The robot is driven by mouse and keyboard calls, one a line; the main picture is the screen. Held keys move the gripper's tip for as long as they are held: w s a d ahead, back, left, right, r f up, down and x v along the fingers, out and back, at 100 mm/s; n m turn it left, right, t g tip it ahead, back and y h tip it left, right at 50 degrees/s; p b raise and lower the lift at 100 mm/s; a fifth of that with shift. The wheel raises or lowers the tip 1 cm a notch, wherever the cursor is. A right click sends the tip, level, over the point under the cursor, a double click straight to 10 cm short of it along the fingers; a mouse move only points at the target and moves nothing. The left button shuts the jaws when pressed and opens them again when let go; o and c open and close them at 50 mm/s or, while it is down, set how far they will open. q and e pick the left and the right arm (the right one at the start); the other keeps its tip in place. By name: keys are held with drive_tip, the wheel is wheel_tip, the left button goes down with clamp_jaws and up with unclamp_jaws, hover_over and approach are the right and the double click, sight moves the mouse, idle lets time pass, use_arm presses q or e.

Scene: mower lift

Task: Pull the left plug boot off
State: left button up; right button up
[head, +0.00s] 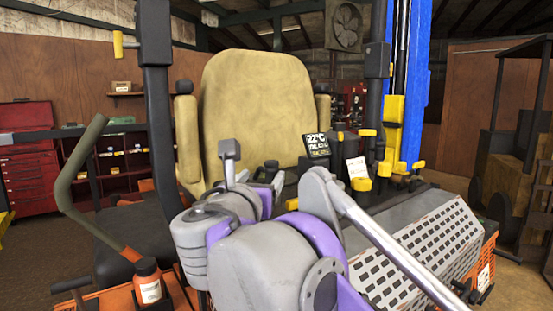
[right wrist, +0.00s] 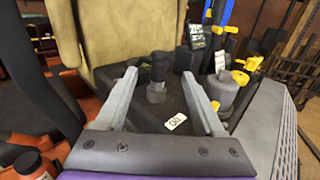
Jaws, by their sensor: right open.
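My right gripper (head: 252,168) is in front of the seat in the head view, at the end of my grey and purple arm. In the right wrist view my right gripper (right wrist: 158,73) is open, its two grey fingers wide apart with nothing gripped. A dark knob on a grey base (right wrist: 157,78) shows between and beyond the fingers. I cannot tell whether it touches them. No plug boot can be made out for certain in either view. My left gripper is not in view.
A tan seat (head: 258,100) stands behind. A small display (head: 317,145) and yellow-tipped levers (head: 361,184) are to its right, beside a perforated cover (head: 425,250). A bent lever (head: 75,180) and an orange bottle (head: 149,286) are at left. A white tag (right wrist: 175,121) lies below the knob.

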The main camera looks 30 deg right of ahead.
sight(270, 164)
drive_tip(key=x, duration=1)
drive_tip(key=shift+w+d+r+p, duration=0.1)
drive_tip(key=shift+w+d+p, duration=0.15)
drive_tip(key=shift+p, duration=0.1)
drive_tip(key=shift+c, duration=0.2)
clamp_jaws()
idle(0.9)
